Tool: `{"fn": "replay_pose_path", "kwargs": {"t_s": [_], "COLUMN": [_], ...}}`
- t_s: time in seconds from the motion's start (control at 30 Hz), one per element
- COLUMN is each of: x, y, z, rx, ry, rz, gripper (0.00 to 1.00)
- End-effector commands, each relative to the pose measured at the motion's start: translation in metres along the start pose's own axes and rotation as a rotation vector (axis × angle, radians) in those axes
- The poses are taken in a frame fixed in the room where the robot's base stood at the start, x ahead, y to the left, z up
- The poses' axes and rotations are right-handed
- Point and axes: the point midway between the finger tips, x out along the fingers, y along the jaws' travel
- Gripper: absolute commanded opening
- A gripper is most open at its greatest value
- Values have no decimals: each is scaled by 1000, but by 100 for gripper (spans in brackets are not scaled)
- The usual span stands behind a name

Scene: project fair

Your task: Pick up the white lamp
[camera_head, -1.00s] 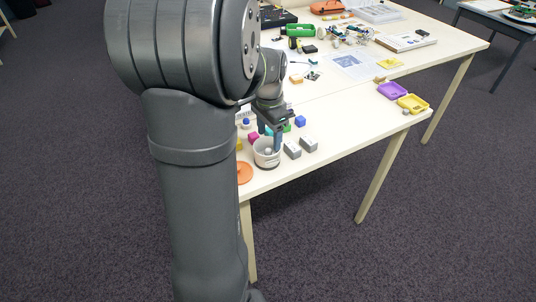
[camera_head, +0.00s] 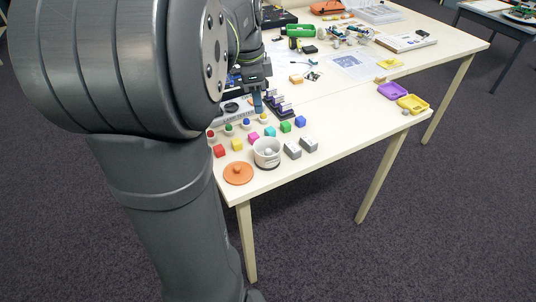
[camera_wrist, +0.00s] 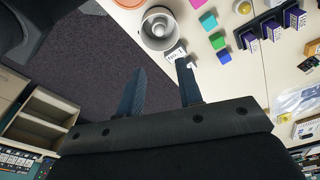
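A small whitish ball-shaped thing (camera_head: 268,152), which may be the white lamp, sits inside a white round pot (camera_head: 257,160) near the table's front edge. In the wrist view it shows (camera_wrist: 158,30) inside the pot (camera_wrist: 143,28). My gripper (camera_head: 257,108) hangs behind the pot in the head view, near the dark stand. In the wrist view my gripper (camera_wrist: 160,68) has its two fingers apart with nothing between them. Several other small lamps with coloured tops, such as the blue one (camera_head: 246,123), stand in a row behind the pot.
Several coloured cubes (camera_head: 270,132) lie behind the pot. A dark stand (camera_head: 283,108) and a lamp tester (camera_head: 232,108) are behind. The table's right part is fairly clear.

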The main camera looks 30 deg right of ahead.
Motion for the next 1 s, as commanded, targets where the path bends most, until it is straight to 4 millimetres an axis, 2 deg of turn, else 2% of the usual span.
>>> {"fn": "replay_pose_path", "kwargs": {"t_s": [0.17, 0.5, 0.6, 0.83, 1.0], "x": [25, 97, 111, 126, 152], "y": [2, 1, 1, 2, 3], "z": [0, 0, 0, -1, -5], "rx": [10, 8, 8, 8, 8], "ry": [1, 1, 1, 1, 0], "rz": [7, 5, 4, 3, 5], "gripper": [33, 33, 33, 33, 33]}}
